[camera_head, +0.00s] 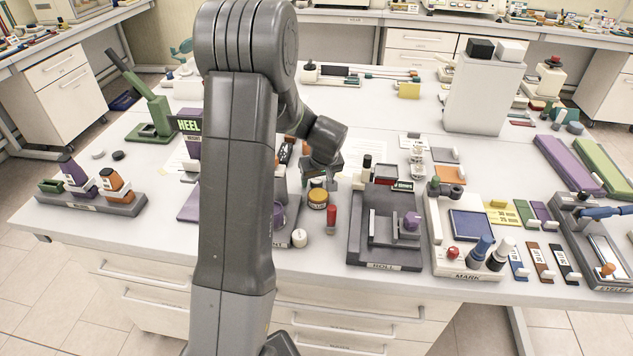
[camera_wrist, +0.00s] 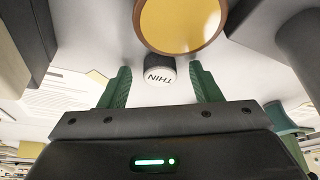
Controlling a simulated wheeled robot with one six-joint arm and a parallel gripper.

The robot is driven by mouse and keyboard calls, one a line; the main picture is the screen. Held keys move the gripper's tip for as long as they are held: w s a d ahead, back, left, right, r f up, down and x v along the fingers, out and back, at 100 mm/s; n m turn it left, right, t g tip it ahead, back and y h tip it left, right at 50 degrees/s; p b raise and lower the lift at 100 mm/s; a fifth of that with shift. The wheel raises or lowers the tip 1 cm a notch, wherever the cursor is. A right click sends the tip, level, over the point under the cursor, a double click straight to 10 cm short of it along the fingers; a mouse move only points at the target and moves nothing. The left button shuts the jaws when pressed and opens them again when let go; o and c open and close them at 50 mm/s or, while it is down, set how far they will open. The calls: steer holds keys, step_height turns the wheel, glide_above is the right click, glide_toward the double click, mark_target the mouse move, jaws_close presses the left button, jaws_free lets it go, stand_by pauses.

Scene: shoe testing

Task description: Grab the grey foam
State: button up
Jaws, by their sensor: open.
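My gripper (camera_head: 320,182) hangs low over the middle of the table in the head view, beside a yellow-topped jar. In the wrist view its two green fingers (camera_wrist: 160,72) are apart, with nothing held. A small dark pot with a white top marked THIN (camera_wrist: 159,75) shows beyond and between the fingertips. A flat grey piece (camera_head: 445,155) lies right of my gripper, behind an orange piece (camera_head: 450,174); I cannot tell whether it is the grey foam. My arm hides part of the table.
The yellow-topped jar (camera_head: 318,198) looms close in the wrist view (camera_wrist: 180,20). A red cylinder (camera_head: 331,219) and a white pot (camera_head: 299,237) stand near the front edge. The dark ROLL stand (camera_head: 383,257) and MARK station (camera_head: 466,271) crowd the right. A tall white box (camera_head: 484,95) stands behind.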

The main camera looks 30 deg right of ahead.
steer(key=c, duration=1.1)
steer(key=shift+o, duration=0.2)
steer(key=shift+r, duration=0.1)
